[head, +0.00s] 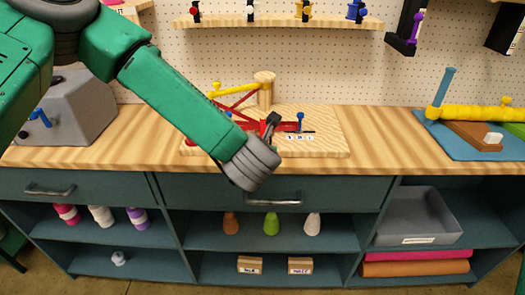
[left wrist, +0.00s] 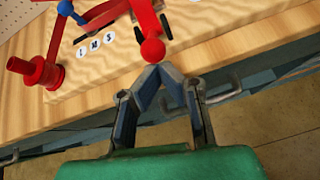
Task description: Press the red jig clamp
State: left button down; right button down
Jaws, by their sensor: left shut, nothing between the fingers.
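The red jig clamp (head: 289,127) is on a raised wooden board (head: 325,125) on the bench in the head view, partly hidden behind my left arm. In the left wrist view, its red lever (left wrist: 142,18) ends in a red ball knob (left wrist: 152,52). My left gripper (head: 272,119) is shut and empty, with its fingertips (left wrist: 160,70) right at the ball knob. I cannot tell whether they touch it. My right gripper is not in view.
A blue-topped post (head: 300,117) and white size labels (head: 301,137) are beside the clamp. A wooden post (head: 264,90) stands behind. A red spool-shaped piece (left wrist: 38,72) is left in the wrist view. A blue mat (head: 460,147) holds tools at right.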

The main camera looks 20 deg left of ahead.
aim_at(261, 126)
pick_arm(q)
jog(key=r+g+p, duration=0.1)
jog(key=p, duration=0.1)
jog(key=w+r+g+p, duration=0.1)
jog(key=p, duration=0.2)
jog(key=w+r+g+h+p, duration=0.1)
jog(key=g+p, duration=0.1)
jog(key=p, duration=0.1)
jog(key=shift+w+a+r, duration=0.1)
jog(key=shift+a+r, duration=0.3)
jog(key=shift+w+r+p, duration=0.3)
jog(key=shift+w, duration=0.25)
jog(key=shift+w+a+r, duration=0.25)
jog(key=shift+w+a, duration=0.15)
jog(key=shift+d, duration=0.15)
